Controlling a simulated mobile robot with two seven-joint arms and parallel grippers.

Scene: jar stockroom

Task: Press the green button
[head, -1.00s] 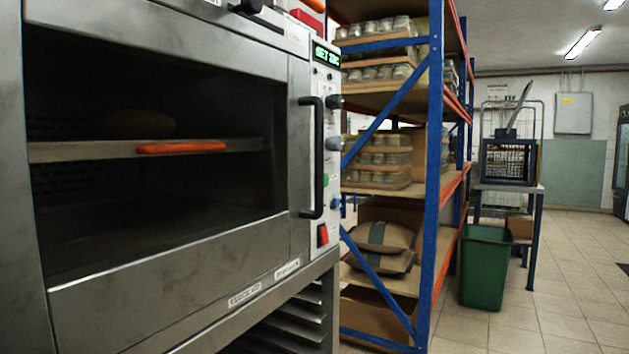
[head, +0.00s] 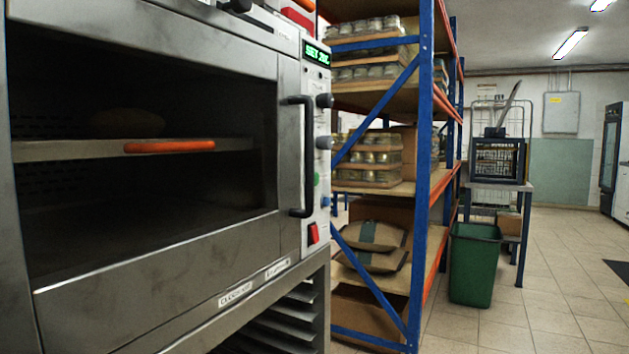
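A steel oven (head: 160,262) fills the left of the head view. Its narrow control panel stands at its right edge, seen at a steep angle. A small green button (head: 317,179) sits on this panel, above a blue knob (head: 325,201) and a red switch (head: 313,233). A green-lit display (head: 317,54) and two dark knobs are higher on the panel. The black door handle (head: 301,157) is just left of the button. Neither of my grippers is in view.
A blue and orange shelf rack (head: 421,180) with jars and sacks stands right behind the oven. A green bin (head: 474,265) and a table (head: 522,225) with a dark machine are further right. Tiled floor (head: 540,315) is open at the right.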

